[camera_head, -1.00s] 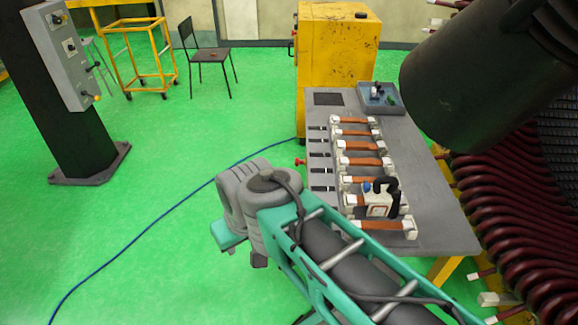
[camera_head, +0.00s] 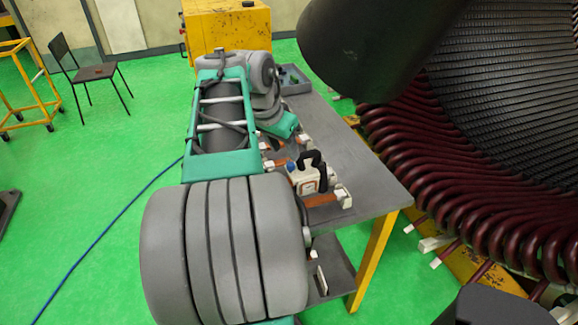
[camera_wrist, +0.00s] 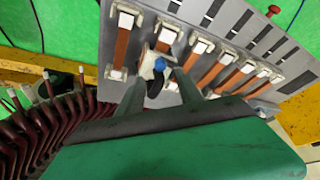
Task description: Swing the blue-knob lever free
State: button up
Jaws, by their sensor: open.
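A small white device with a black handle (camera_head: 311,166) stands at the near end of the bench, among the copper bars. Its blue knob (camera_head: 291,166) is on its left side. In the wrist view the blue knob (camera_wrist: 160,65) and the dark curved handle (camera_wrist: 155,88) show just beyond my gripper (camera_wrist: 160,79). My gripper is open and empty, with its two fingers either side of the knob in that picture; the gap in depth is hard to judge. In the head view my arm hides part of the bench and bars. The lever's own shape is too small to make out.
Several copper bars in white clamps (camera_wrist: 199,46) line the grey bench (camera_head: 375,190). A stator with dark red coils (camera_head: 420,160) stands close on the right. A yellow cabinet (camera_head: 228,28) is behind. Green floor on the left is mostly clear, with a blue cable (camera_head: 105,230).

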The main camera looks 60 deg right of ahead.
aim_at(290, 164)
jog(key=x, duration=0.6)
jog(key=shift+d+f, duration=0.15)
jog(key=shift+f, duration=0.25)
grip_shut()
